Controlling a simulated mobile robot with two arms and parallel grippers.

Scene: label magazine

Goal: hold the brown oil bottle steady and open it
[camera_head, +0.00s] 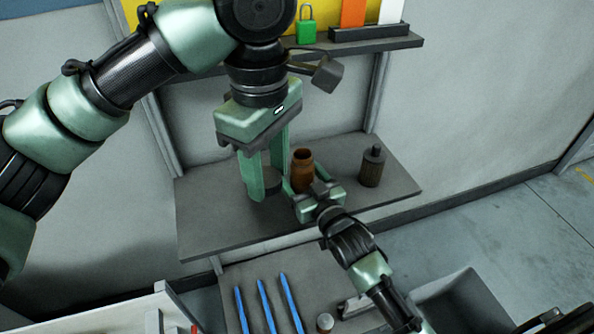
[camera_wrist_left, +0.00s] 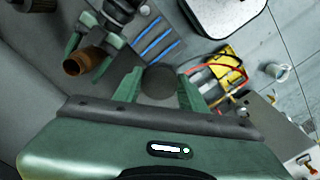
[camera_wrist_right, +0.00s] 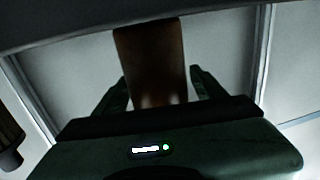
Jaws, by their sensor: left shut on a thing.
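The brown oil bottle (camera_head: 302,172) stands upright on the grey shelf, its open mouth facing up; it also shows in the left wrist view (camera_wrist_left: 80,65). My left gripper (camera_head: 266,178) is shut on a dark round cap (camera_wrist_left: 160,83), held to the left of the bottle and apart from it. My right gripper (camera_head: 306,182) has its fingers on either side of the bottle. In the right wrist view the bottle (camera_wrist_right: 152,65) stands between these spread fingers, with a narrow gap at the right finger. Contact on the left side is hidden.
A dark capped bottle (camera_head: 372,166) stands to the right on the shelf (camera_head: 215,215). A higher shelf (camera_head: 375,45) carries a green padlock (camera_head: 306,25). Blue sticks (camera_head: 266,306) lie on the lower surface. The shelf's left part is clear.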

